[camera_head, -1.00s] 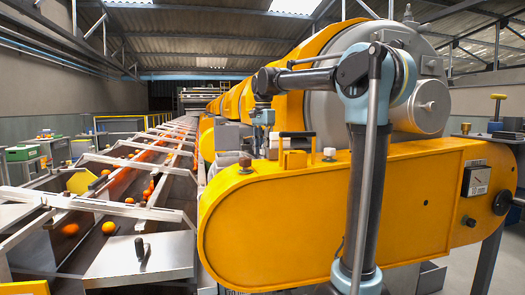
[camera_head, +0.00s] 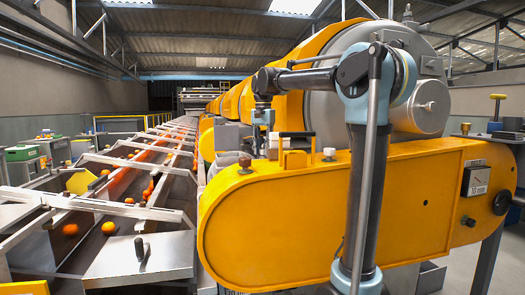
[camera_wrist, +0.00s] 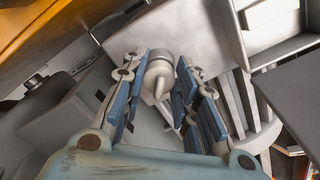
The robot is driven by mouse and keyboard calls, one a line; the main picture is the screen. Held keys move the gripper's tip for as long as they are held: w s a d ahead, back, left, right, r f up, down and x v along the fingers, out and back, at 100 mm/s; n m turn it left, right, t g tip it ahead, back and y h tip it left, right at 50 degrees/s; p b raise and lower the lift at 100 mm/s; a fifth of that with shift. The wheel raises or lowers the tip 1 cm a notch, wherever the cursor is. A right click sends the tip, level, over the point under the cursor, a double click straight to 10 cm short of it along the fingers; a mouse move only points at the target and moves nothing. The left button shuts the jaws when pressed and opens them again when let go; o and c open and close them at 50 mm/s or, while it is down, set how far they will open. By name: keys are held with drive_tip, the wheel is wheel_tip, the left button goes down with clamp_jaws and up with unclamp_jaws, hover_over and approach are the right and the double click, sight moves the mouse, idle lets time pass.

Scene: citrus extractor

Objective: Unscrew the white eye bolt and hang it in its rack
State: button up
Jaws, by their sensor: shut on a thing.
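In the wrist view the two blue-grey fingers of my gripper (camera_wrist: 159,68) are closed around a pale, whitish metal piece (camera_wrist: 158,80), which looks like the eye bolt. It has a rounded head and a pointed ridge facing the camera. Whether it is still threaded into anything is hidden behind it and the fingers. In the head view my gripper (camera_head: 258,147) points down behind the orange housing, and the piece is too small to make out there. I cannot identify the rack in either view.
The orange housing (camera_head: 330,215) fills the middle of the head view. A sloping metal conveyor (camera_head: 170,175) with oranges runs on the left. In the wrist view, grey panels lie close around the fingers.

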drive_tip(key=shift+n, duration=0.5)
drive_tip(key=shift+n, duration=0.8)
drive_tip(key=o, duration=0.6)
drive_tip(key=shift+m, duration=0.9)
